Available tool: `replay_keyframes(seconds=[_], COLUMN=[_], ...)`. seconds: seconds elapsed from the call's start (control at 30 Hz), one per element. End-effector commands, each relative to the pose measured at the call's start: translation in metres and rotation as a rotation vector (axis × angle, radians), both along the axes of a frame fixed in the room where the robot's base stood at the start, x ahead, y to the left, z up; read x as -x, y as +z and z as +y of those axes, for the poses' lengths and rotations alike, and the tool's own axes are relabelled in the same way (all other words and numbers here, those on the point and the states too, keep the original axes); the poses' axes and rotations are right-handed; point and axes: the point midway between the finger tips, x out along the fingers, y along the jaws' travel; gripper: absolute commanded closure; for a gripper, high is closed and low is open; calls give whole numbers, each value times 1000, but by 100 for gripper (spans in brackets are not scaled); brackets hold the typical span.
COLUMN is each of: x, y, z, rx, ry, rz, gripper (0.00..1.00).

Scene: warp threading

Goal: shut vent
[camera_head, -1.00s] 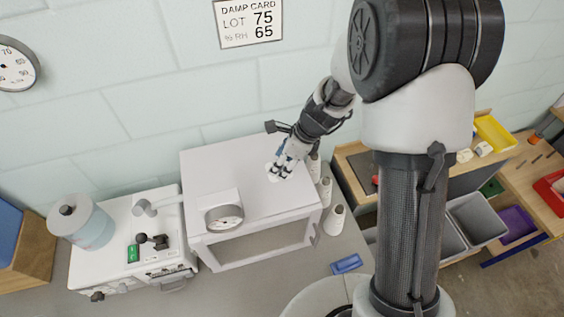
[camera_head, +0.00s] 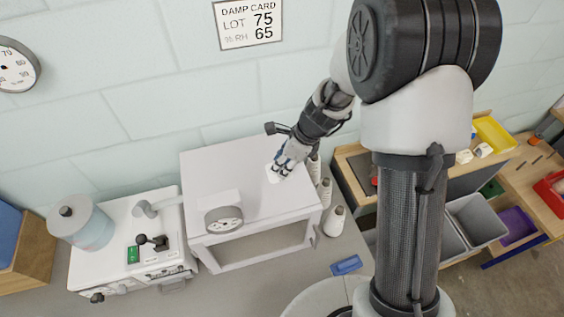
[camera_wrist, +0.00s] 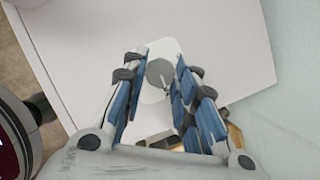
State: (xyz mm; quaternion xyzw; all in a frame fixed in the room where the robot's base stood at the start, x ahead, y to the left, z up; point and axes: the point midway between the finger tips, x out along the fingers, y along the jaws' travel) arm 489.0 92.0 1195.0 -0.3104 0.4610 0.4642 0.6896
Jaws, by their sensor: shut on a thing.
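The vent shows in the wrist view as a pale rounded plate (camera_wrist: 152,96) with a grey round knob (camera_wrist: 160,72) on top of the white box (camera_head: 225,162). In the head view the small white plate (camera_head: 272,176) lies at the right part of the box top. My gripper (camera_head: 282,169) reaches down onto it. In the wrist view my gripper (camera_wrist: 157,70) has its blue-padded fingers on both sides of the knob, shut on it. The exact finger contact is partly hidden.
A dial gauge (camera_head: 223,219) stands at the box's front edge. White bottles (camera_head: 334,221) stand along its right side. A blue block (camera_head: 346,265) lies on the bench. A white machine (camera_head: 115,235) with a jar stands at left. A damp card (camera_head: 249,24) hangs on the wall.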

Motion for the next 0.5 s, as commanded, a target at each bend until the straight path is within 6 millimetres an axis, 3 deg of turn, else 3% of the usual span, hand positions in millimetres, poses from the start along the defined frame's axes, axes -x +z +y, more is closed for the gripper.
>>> replay_keyframes(seconds=[0.27, 0.5], x=[-1, -2], y=[1, 1], z=[0, -1], rx=[-1, -1], ry=[38, 177], rz=[0, 0], gripper=[97, 97])
